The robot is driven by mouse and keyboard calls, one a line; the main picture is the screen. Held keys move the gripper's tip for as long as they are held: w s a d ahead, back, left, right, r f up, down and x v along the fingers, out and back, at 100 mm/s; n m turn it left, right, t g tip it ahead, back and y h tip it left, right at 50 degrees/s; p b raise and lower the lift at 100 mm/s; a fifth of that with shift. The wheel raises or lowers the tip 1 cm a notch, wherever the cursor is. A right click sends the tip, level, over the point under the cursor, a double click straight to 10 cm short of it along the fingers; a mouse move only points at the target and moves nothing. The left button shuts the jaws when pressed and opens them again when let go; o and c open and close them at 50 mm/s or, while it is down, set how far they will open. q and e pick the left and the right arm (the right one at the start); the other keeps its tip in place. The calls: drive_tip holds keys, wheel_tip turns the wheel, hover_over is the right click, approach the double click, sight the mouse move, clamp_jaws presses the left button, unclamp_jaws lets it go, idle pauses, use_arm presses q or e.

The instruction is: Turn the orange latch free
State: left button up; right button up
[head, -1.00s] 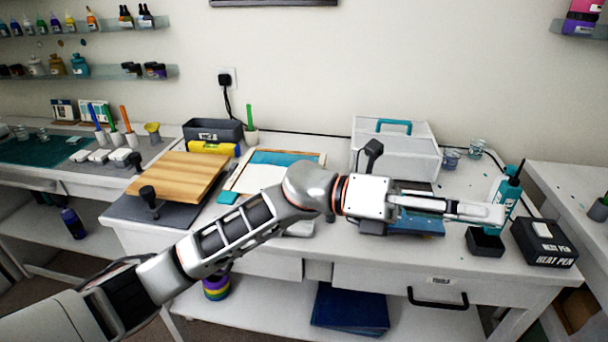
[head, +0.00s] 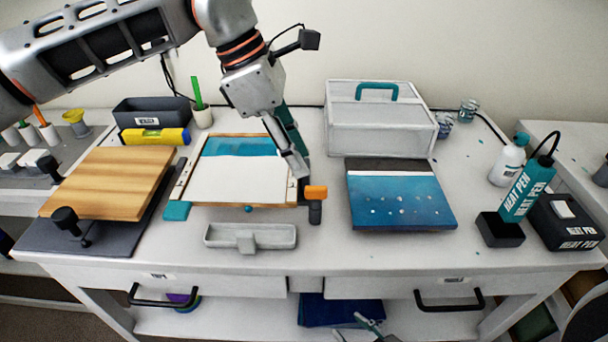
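The orange latch (head: 316,192) stands at the right edge of a flat frame (head: 238,140), on top of a dark grey post (head: 315,213). The frame has wooden edges, a teal band at the back and a white surface in front. My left gripper (head: 300,168) points down from above, its fingertips just behind and left of the latch. I cannot tell whether it touches the latch. Its fingers show nearly edge-on, so their gap is unclear. Part of my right gripper (head: 367,326) shows at the bottom edge, below the table front, mostly cut off.
A wooden board (head: 110,181) lies left of the frame and a blue panel (head: 400,200) right of it. A grey tray (head: 250,236) sits in front. A clear box (head: 378,120) stands behind, and a heat pen (head: 526,190) stands at the right.

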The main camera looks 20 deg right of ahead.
sight(316, 187)
use_arm(q)
drive_tip(key=x, duration=0.7)
drive_tip(key=shift+s+d, duration=0.1)
drive_tip(key=shift+s, duration=0.05)
clamp_jaws()
